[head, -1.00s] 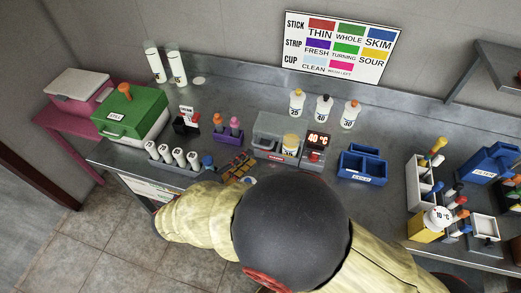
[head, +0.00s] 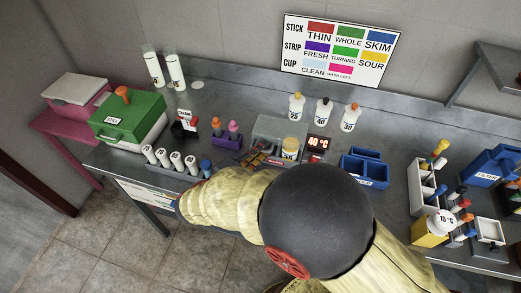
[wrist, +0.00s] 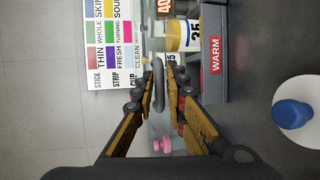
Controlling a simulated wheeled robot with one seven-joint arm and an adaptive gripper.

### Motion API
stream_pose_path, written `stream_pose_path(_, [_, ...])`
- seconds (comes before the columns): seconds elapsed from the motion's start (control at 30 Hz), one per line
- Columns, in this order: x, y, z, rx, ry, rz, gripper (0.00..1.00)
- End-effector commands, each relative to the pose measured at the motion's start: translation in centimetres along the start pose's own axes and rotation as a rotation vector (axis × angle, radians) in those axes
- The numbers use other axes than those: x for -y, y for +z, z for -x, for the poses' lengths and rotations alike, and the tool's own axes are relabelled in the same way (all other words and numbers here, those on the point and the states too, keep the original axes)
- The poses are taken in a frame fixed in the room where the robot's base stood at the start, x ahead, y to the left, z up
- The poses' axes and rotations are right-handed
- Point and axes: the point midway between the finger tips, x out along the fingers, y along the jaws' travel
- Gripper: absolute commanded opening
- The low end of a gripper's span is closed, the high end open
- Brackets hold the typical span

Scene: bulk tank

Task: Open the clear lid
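The warm bath (head: 275,128) is a grey box on the bench with a bottle marked 35 (wrist: 180,35) in it. The bottle also shows in the head view (head: 290,147). In the wrist view the bath's red WARM label (wrist: 215,55) is on the right. The clear lid itself is hard to make out. A dark grey bar-like handle (wrist: 158,85), seemingly the lid's, stands between my fingertips. My gripper (wrist: 163,78) is partly open around it, with a narrow gap between the fingers. In the head view my gripper (head: 266,159) is at the bath's front left, partly hidden by my arm.
A purple rack (head: 227,141) with orange and pink stoppers stands left of the bath. Capped tubes (head: 170,160) line the front edge. Bottles (head: 322,110) stand behind the bath. A blue caddy (head: 363,170) is on the right. A sign (head: 338,50) hangs behind.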

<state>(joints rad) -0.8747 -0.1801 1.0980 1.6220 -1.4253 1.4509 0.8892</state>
Motion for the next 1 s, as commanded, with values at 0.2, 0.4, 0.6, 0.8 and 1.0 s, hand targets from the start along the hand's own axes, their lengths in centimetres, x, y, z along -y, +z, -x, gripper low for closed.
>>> stream_pose_path(0.2, [0.01,0.00,0.02,0.000,0.000,0.000,0.00])
stream_pose_path(0.4, [0.03,0.00,0.02,0.000,0.000,0.001,0.00])
stream_pose_path(0.6, [0.06,0.00,0.02,0.000,-0.001,0.001,0.00])
stream_pose_path(0.8, [0.08,0.01,0.02,0.000,-0.001,0.001,0.00])
stream_pose_path(1.0, [-0.07,0.00,0.00,0.000,-0.007,0.004,0.00])
